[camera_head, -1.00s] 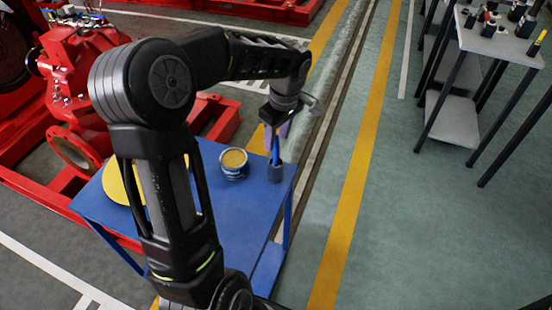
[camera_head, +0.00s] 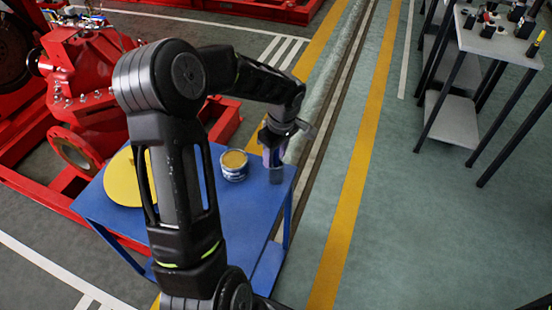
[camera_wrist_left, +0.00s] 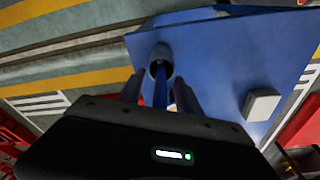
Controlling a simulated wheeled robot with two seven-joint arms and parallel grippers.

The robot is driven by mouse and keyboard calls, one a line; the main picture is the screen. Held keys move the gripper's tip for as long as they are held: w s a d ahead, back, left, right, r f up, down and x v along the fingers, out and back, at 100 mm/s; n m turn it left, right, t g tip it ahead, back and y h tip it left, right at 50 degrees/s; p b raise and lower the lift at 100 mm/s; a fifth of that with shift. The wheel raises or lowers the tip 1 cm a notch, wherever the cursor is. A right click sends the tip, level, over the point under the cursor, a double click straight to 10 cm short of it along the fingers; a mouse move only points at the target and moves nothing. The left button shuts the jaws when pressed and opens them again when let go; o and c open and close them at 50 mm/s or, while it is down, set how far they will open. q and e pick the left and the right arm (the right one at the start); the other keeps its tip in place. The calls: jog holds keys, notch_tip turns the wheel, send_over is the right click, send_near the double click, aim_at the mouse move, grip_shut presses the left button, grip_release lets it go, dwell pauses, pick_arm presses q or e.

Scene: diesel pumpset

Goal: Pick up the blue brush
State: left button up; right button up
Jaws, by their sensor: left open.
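The blue brush (camera_wrist_left: 160,88) stands in a dark grey-blue cup (camera_head: 277,175) near the right edge of the blue table (camera_head: 240,210). In the left wrist view its blue handle rises from the cup (camera_wrist_left: 153,68) toward my wrist. My left gripper (camera_head: 272,155) is open and points down over the cup. Its two fingers (camera_wrist_left: 159,90) sit one on each side of the handle, with visible gaps. In the head view the gripper hides most of the brush. My right gripper is not in view.
A can with yellow contents (camera_head: 234,165) stands just left of the cup. A yellow disc (camera_head: 122,182) lies further left, partly behind my arm. A pale block (camera_wrist_left: 262,104) shows on the table. Red machinery (camera_head: 85,85) is behind; a grey tool table (camera_head: 500,42) is far right.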

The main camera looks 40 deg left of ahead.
pick_arm(q)
jog(key=shift+c, duration=0.3)
grip_shut()
dwell(0.5)
